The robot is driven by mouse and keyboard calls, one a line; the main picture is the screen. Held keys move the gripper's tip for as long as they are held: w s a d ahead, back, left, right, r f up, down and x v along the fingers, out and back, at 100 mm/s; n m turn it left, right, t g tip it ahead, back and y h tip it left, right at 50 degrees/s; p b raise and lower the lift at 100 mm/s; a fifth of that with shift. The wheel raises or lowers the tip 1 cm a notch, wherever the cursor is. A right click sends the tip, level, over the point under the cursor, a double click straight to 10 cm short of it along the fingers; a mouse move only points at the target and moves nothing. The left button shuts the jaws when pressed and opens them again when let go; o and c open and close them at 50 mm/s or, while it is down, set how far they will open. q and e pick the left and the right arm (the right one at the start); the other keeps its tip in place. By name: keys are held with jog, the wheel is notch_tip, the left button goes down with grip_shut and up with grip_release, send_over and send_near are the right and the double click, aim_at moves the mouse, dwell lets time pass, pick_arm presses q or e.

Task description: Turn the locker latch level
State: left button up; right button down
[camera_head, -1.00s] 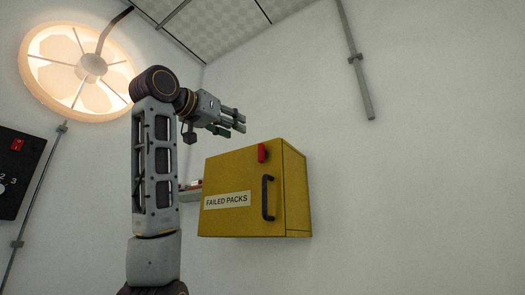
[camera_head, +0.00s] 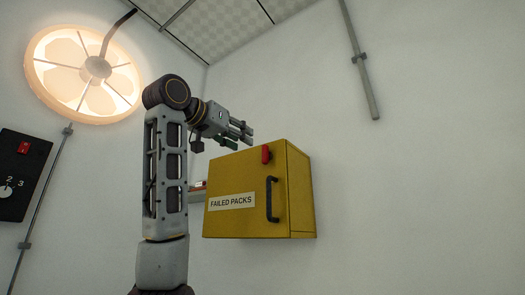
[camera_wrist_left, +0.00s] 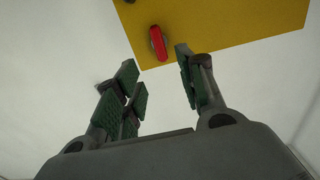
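The yellow locker (camera_head: 241,222), labelled FAILED PACKS, hangs on the wall right of centre in the head view. Its red latch (camera_head: 266,154) stands upright at the top of the front face, above a black handle (camera_head: 272,199). My left gripper (camera_head: 250,136) is above and left of the latch, near the locker's top edge, and does not touch the latch. In the left wrist view, the red latch (camera_wrist_left: 158,43) lies beyond the fingertips, roughly between their lines. The left gripper (camera_wrist_left: 157,72) is open and empty. My right gripper is in neither view.
A black panel (camera_head: 20,172) with a red switch and a numbered dial is on the left wall. A small shelf (camera_head: 198,190) sits behind the locker's left side. The wall right of the locker is clear.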

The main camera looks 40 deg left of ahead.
aim_at(263, 151)
pick_arm(q)
jog(key=w+p, duration=0.1)
jog(key=w, duration=0.3)
jog(key=w+a+p, duration=0.1)
jog(key=w, duration=0.3)
jog(key=w+p, duration=0.1)
jog(key=w, duration=0.3)
jog(key=shift+a, duration=0.15)
jog(key=shift+s, duration=0.1)
grip_shut()
